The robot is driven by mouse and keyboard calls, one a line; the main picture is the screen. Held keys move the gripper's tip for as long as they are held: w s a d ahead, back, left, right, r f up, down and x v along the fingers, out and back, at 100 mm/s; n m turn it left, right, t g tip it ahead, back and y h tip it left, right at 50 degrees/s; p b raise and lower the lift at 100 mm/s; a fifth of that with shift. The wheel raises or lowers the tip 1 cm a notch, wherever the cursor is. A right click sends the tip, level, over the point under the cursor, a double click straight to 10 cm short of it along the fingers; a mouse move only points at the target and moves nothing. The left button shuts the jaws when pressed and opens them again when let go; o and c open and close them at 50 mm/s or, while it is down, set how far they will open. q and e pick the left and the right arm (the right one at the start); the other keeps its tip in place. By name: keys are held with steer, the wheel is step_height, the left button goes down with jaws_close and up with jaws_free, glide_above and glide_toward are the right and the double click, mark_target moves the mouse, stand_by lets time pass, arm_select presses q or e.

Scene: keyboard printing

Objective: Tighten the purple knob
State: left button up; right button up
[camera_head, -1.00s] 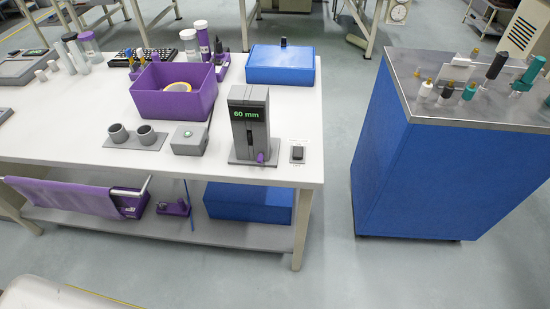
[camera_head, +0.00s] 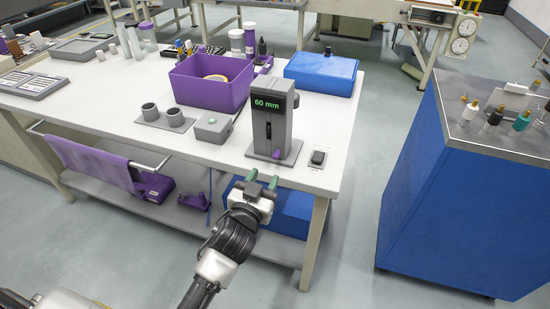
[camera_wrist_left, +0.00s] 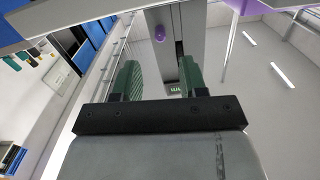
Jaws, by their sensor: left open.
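The purple knob (camera_head: 277,154) sits low on the front of a grey upright device (camera_head: 270,112) whose display reads "60 mm". The device stands near the front right corner of the white table (camera_head: 225,152). My left gripper (camera_head: 263,180) is open and empty, just in front of the table edge below the knob, fingers pointing toward the device. In the left wrist view the knob (camera_wrist_left: 159,33) shows ahead of the green fingers (camera_wrist_left: 158,80), beyond their tips and roughly between them. My right gripper is not in view.
A purple bin (camera_head: 207,88) and blue box (camera_head: 320,75) stand behind. A blue cabinet (camera_head: 440,180) stands right across open floor.

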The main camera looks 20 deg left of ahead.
mark_target(275, 158)
arm_select(q)
steer(key=w, duration=0.8)
steer(key=shift+w+d+f, duration=0.1)
steer(key=shift+w+d, duration=0.05)
steer(key=shift+w, duration=0.15)
jaws_close()
